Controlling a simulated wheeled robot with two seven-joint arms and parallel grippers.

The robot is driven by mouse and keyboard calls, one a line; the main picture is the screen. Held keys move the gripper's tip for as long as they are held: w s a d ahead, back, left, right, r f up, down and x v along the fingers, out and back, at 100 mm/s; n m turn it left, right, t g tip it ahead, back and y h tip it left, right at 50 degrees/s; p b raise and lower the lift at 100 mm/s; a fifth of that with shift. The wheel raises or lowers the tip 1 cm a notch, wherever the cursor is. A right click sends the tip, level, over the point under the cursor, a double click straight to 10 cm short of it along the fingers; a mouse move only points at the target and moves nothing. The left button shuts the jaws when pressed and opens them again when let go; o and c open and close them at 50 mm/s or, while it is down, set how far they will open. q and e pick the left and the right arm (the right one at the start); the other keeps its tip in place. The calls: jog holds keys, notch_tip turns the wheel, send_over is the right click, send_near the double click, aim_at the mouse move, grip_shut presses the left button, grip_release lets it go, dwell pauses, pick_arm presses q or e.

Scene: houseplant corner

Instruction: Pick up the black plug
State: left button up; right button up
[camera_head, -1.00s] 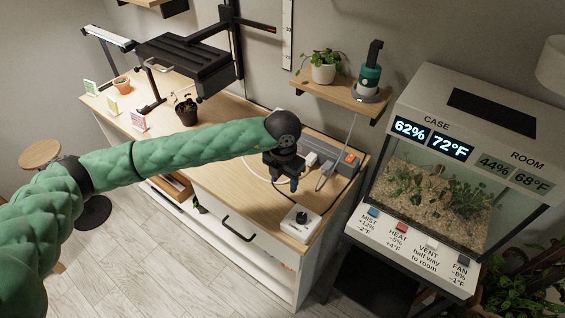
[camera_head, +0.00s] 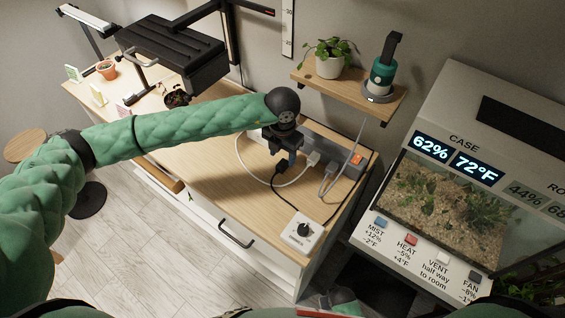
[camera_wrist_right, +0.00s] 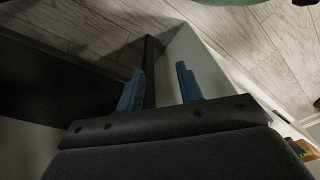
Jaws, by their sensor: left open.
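My left gripper (camera_head: 284,158) reaches down over the bench by the grey power strip (camera_head: 335,149) in the head view. Its jaws are open. A small dark shape, which may be the black plug (camera_head: 280,168), shows right beside the fingers, at the end of a thin black cable; the gripper partly hides it, and I cannot tell whether it sits between the fingers. My right gripper (camera_wrist_right: 160,88) shows in the right wrist view, with its blue fingers apart and nothing between them.
A white plug (camera_head: 313,158) and a grey plug (camera_head: 328,172) sit by the strip's orange switch (camera_head: 356,158). A white dial box (camera_head: 301,232) stands at the bench's front corner. A terrarium case (camera_head: 437,210) stands to the right.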

aim_at(282, 164)
pick_arm(q)
jog(key=shift+w+f, duration=0.1)
jog(key=shift+f, duration=0.15)
notch_tip(282, 164, down, 3)
jog(key=p, duration=0.2)
jog(key=shift+a+f+p, duration=0.1)
jog(key=shift+p, duration=0.25)
jog(key=shift+w+f, duration=0.1)
jog(key=shift+f, duration=0.75)
pick_arm(e)
notch_tip(282, 164, down, 7)
jog(key=s+d, duration=0.2)
jog(key=shift+d+f+t, duration=0.15)
jog(key=shift+d+t, duration=0.05)
jog(key=shift+t, duration=0.1)
pick_arm(q)
jog(key=shift+c, duration=0.2)
jog(key=c, duration=1.1)
pick_arm(e)
jog(key=shift+d, duration=0.1)
